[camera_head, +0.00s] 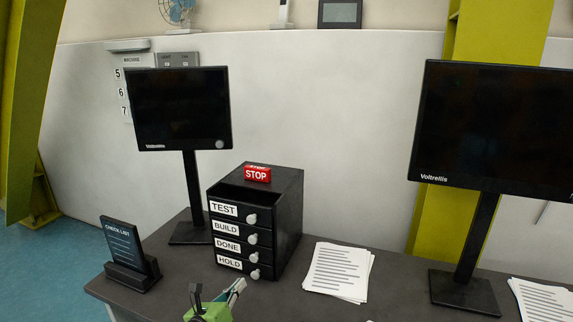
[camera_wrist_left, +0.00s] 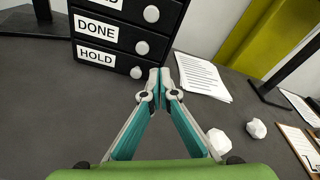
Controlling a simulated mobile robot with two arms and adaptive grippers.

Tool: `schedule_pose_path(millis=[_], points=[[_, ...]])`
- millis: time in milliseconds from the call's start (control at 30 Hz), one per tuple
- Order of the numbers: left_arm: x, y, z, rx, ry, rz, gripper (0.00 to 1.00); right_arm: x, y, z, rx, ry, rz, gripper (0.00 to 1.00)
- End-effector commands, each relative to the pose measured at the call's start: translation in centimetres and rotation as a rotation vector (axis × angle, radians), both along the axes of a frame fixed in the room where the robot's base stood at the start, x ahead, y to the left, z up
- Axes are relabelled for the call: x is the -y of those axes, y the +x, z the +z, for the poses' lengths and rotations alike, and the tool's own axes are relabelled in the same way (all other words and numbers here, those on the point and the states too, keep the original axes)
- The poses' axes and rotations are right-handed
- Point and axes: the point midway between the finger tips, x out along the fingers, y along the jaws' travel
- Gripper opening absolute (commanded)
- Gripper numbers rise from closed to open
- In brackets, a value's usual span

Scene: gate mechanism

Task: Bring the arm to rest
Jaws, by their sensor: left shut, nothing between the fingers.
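My left gripper (camera_head: 237,287) shows at the bottom of the head view, in front of the desk organizer. In the left wrist view the same gripper (camera_wrist_left: 160,76) has its fingertips together with nothing between them. The fingers point toward the lower drawers, and the tips appear in front of the drawer marked HOLD (camera_wrist_left: 97,58). Whether they touch it I cannot tell. The black organizer (camera_head: 291,192) has drawers labelled TEST, BUILD, DONE and HOLD. A red STOP block (camera_head: 257,174) sits at its top. My right gripper is not in view.
A dark desk (camera_head: 330,310) carries two monitors (camera_head: 180,105) (camera_head: 490,130), a checklist stand (camera_head: 125,250) and a paper stack (camera_head: 338,270). Crumpled paper balls (camera_wrist_left: 220,141) and clipboards (camera_wrist_left: 302,146) lie at right in the wrist view.

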Motion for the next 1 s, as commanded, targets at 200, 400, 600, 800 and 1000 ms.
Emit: schedule_pose_path(millis=[200,400,600,800,1000], points=[[-3.7,-4.6,6.9,0.115,-0.640,0.262,0.00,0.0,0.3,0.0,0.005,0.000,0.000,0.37],[-11.0,-10.7,6.6,0.100,-1.179,0.598,0.00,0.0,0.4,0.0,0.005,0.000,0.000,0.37],[-15.4,-19.2,0.6,-0.041,-1.624,1.002,0.00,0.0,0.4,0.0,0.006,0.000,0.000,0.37],[-14.0,-28.9,-5.3,-0.291,-1.907,1.400,0.00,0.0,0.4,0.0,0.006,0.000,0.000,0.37],[-10.5,-36.0,-7.7,-0.519,-2.005,1.659,0.00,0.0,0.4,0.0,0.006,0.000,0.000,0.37]])
